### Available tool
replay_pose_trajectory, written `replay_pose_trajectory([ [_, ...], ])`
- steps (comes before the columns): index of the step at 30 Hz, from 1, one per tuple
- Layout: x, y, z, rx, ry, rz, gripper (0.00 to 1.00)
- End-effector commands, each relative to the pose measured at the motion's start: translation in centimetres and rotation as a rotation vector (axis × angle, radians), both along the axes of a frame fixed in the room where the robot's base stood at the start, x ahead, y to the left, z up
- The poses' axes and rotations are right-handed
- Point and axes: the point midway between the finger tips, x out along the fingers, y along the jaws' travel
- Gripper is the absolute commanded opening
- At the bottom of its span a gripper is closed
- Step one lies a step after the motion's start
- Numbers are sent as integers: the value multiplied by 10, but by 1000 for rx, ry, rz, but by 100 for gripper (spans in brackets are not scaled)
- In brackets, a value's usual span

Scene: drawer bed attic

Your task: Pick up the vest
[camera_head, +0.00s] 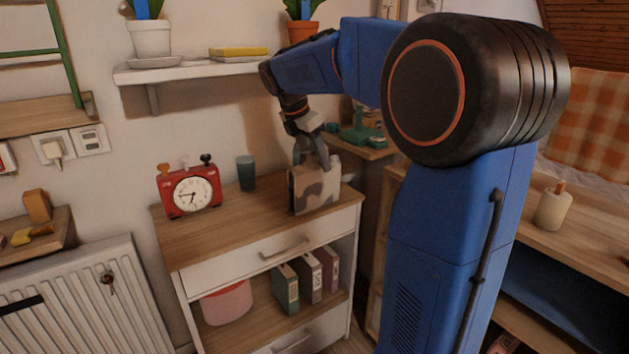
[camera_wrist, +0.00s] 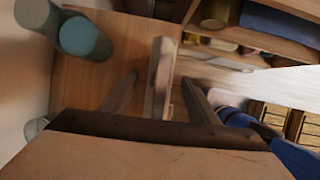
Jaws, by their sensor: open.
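The vest (camera_head: 315,190) looks like a stiff, upright block with a beige and brown camouflage pattern. It stands on the top of the wooden dresser (camera_head: 235,232), near its right end. My gripper (camera_head: 311,158) is above it, pointing down, with its fingers at the vest's top edge. In the wrist view, the vest shows as a narrow upright slab (camera_wrist: 160,75) between the two open fingers of my gripper (camera_wrist: 158,88). A gap shows on each side of the slab. The vest's lower part is hidden from the wrist view.
A red alarm clock (camera_head: 189,190) and a teal cup (camera_head: 246,173) stand left of the vest; the cup also shows in the wrist view (camera_wrist: 84,38). A wall shelf (camera_head: 190,71) with potted plants hangs above. Binders (camera_head: 308,277) sit in the compartment below the drawer.

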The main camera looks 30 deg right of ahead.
Motion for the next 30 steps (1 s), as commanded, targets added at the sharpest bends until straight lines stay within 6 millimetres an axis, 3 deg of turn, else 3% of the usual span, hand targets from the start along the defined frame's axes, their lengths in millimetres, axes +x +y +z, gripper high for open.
replay_pose_trajectory([
  [7,0,-9,-30,0,2,-1,55],
  [17,1,-11,-35,0,0,0,55],
  [21,1,-11,-35,0,0,0,21],
  [23,1,-11,-35,0,0,0,10],
  [30,1,-11,-34,0,0,0,10],
])
